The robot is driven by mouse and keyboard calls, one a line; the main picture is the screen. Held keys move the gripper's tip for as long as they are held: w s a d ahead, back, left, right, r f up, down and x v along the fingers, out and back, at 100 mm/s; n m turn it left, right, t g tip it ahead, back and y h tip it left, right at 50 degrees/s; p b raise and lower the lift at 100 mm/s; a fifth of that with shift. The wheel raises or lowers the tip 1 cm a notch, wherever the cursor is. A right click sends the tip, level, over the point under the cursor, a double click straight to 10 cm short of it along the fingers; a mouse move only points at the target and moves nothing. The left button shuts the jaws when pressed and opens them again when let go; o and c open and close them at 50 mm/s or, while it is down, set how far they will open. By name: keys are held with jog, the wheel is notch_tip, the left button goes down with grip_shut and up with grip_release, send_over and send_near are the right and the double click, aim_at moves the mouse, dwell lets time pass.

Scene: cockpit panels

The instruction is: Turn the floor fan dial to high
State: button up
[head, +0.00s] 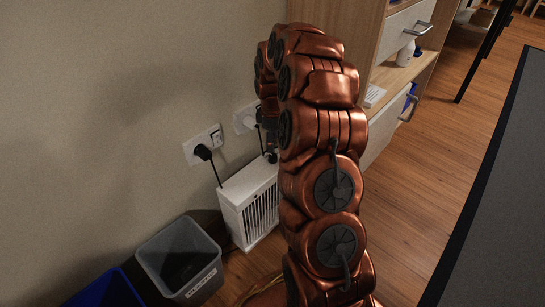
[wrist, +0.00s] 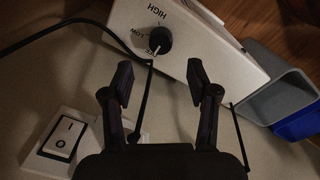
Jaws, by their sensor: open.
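The white floor fan (head: 243,207) stands against the wall in the head view, its slatted grille facing forward. In the wrist view its white top (wrist: 210,42) carries a round black dial (wrist: 160,39) with HIGH and LOW printed beside it. A third label is partly hidden by the dial. A pale mark on the dial seems to face down-left, away from HIGH, but it is small. My gripper (wrist: 160,77) is open and empty, its two fingertips apart on either side below the dial in the picture, not touching it. In the head view my arm mostly hides the gripper.
A wall switch (wrist: 63,138) is beside the left finger in the wrist view. Black cords run near the fan and fingers. A grey bin (head: 182,262) and blue bin (head: 108,290) stand left of the fan. A wooden cabinet (head: 385,55) is behind my arm at right.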

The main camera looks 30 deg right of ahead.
aim_at(272, 156)
notch_tip(272, 156, down, 7)
jog(key=shift+r+b, duration=0.1)
jog(key=shift+b, duration=1.15)
jog(key=shift+c, duration=0.4)
grip_shut()
